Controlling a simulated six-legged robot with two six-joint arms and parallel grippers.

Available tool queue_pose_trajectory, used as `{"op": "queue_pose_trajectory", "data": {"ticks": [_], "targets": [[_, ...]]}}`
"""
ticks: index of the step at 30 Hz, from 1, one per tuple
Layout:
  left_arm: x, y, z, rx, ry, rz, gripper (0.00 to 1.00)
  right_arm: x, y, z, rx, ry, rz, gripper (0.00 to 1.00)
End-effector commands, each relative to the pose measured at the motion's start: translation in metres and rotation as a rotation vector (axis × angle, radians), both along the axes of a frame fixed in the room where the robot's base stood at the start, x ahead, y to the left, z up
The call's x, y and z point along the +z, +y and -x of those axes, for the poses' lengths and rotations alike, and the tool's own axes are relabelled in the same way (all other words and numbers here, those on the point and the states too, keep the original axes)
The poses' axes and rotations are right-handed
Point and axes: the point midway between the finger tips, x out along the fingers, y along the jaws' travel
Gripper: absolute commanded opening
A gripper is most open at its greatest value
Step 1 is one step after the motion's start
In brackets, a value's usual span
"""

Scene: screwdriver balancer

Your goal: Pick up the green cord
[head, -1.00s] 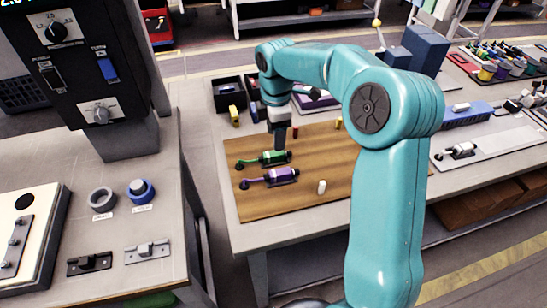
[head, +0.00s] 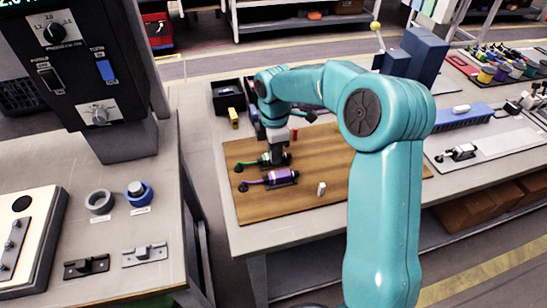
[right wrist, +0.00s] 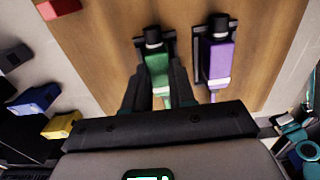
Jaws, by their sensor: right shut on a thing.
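The green cord (head: 251,162), a green body with a thin tail and a dark round end, lies on the brown board (head: 245,205). In the right wrist view its green body (right wrist: 157,75), with a black cap at the top, sits between the two dark fingers of my right gripper (right wrist: 160,95). My right gripper (head: 276,161) is down over it and shut on it, hiding part of the body in the head view. A similar purple one (head: 283,177) lies just in front of it; it also shows in the right wrist view (right wrist: 216,62). My left gripper is not in view.
A small white cylinder (head: 321,188) stands on the board. Black bins (head: 227,95) and a yellow block (head: 233,118) are at the back left. A control box (head: 85,75) stands on the left bench. The board's front left is clear.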

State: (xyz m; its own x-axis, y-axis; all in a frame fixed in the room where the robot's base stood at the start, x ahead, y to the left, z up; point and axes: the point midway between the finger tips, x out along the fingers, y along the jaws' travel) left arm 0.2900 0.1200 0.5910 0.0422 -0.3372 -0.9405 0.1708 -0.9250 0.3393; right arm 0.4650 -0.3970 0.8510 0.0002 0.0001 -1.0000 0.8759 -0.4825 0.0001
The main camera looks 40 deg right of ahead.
Motion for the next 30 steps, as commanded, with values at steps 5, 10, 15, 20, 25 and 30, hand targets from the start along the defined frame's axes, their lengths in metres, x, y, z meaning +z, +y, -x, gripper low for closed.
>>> {"op": "queue_pose_trajectory", "data": {"ticks": [5, 10, 15, 20, 25, 30], "targets": [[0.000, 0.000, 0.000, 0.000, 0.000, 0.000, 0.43, 0.002, 0.000, 0.000, 0.000, -0.001, 0.000, 0.00], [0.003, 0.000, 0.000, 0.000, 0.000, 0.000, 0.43, 0.014, 0.000, 0.000, -0.001, -0.002, 0.001, 0.00], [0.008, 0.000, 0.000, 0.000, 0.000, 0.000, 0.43, 0.046, 0.000, -0.001, -0.001, -0.006, 0.001, 0.00], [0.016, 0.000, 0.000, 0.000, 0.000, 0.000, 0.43, 0.090, 0.000, -0.001, 0.000, -0.006, 0.002, 0.00], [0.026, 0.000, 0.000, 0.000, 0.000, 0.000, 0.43, 0.135, 0.000, -0.001, -0.001, -0.005, 0.002, 0.00], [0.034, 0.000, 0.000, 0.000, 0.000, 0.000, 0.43, 0.170, 0.000, -0.001, 0.000, -0.004, 0.001, 0.00]]}}
